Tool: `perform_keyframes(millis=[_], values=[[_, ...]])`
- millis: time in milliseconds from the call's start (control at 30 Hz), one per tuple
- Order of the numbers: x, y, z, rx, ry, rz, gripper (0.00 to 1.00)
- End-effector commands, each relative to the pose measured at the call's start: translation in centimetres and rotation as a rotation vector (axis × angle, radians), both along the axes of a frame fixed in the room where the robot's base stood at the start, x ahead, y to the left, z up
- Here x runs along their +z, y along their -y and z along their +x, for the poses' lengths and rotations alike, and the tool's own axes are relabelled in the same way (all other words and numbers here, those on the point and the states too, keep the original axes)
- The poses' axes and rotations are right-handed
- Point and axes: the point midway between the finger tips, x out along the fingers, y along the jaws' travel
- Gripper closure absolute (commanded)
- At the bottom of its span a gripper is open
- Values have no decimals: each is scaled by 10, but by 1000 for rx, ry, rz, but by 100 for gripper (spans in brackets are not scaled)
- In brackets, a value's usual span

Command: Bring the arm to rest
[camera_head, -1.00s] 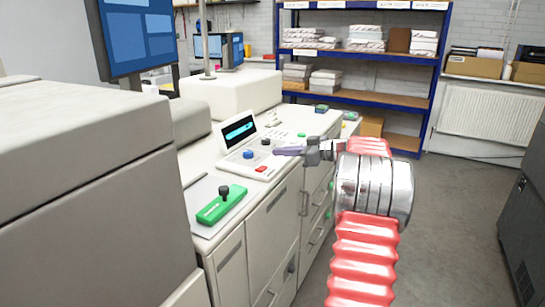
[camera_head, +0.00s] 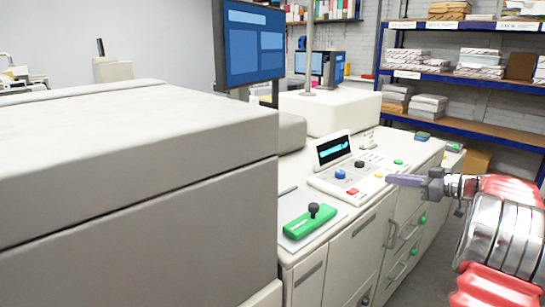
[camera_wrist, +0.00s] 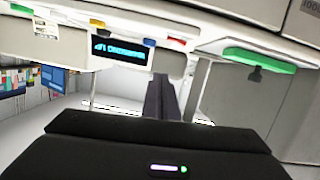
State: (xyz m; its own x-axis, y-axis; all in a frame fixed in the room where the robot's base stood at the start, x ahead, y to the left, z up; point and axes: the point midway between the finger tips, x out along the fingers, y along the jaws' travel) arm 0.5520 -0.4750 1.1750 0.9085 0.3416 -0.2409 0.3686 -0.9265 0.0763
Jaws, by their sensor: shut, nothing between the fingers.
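My gripper (camera_head: 405,180) is at the right of the head view, held out level at the front edge of the machine's control panel. Its fingers are closed together and hold nothing. My red and silver arm reaches in from the right edge. In the wrist view the shut fingers (camera_wrist: 160,98) point toward the machine, with the panel's lit display (camera_wrist: 122,50) above them. Whether the fingertips touch the panel cannot be told.
The control panel (camera_head: 350,180) carries a blue knob, a black knob and several coloured buttons. A green block with a black lever (camera_head: 309,222) lies nearer. A large grey housing (camera_head: 130,210) fills the left. Blue shelving (camera_head: 480,127) with paper stacks stands behind.

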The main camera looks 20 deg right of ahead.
Motion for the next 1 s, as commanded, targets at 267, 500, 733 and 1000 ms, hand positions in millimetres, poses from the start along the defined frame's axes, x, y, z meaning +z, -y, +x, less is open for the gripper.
perform_keyframes(millis=[267,500,733,1000], values=[[-1,1,0,-24,-28,70,100],[-42,3,-8,-127,-231,303,100],[-100,-22,-37,-265,-518,520,100],[-131,-100,-66,-421,-832,629,100]])
